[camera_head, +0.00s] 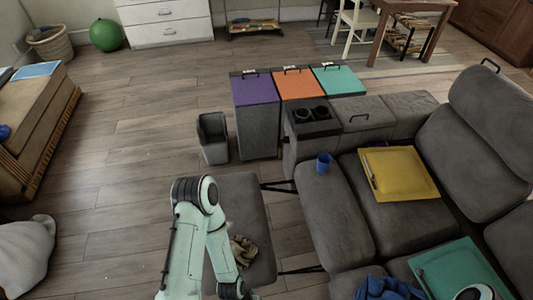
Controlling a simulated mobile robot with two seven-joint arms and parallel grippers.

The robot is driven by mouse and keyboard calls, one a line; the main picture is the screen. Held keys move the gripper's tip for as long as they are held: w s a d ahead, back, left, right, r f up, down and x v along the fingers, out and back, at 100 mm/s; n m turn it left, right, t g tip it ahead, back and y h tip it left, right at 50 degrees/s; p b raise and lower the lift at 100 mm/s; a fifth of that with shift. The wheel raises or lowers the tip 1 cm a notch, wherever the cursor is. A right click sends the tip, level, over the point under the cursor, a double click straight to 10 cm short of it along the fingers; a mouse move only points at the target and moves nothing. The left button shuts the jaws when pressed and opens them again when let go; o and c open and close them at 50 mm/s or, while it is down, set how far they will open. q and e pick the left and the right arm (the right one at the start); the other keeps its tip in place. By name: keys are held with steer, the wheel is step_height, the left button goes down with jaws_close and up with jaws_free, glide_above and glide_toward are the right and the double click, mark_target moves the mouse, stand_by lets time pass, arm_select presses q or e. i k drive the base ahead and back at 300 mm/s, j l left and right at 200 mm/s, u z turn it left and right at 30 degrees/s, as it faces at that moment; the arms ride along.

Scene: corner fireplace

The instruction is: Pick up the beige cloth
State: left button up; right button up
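The beige cloth (243,250) lies crumpled on the grey footrest (243,200) of the couch. My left arm rises from the bottom edge, bends at its elbow over the footrest and comes back down just left of the cloth. The arm covers part of the footrest and may hide the cloth's left edge. My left gripper is out of view below the bottom edge. Only a small piece of my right arm shows at the bottom right; my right gripper is out of view.
Right of the footrest, the grey couch (335,225) carries a blue cup (323,163), a yellow tray (408,180), a teal tray (468,275) and a blue cloth (385,289). A dark bin (213,140) stands behind the footrest. The wooden floor (120,200) at left is mostly clear.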

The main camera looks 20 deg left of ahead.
mark_target(243, 251)
steer(key=k+u, duration=0.1)
steer(key=u, duration=0.7)
steer(key=k+j+u, duration=0.1)
steer(key=u, duration=0.35)
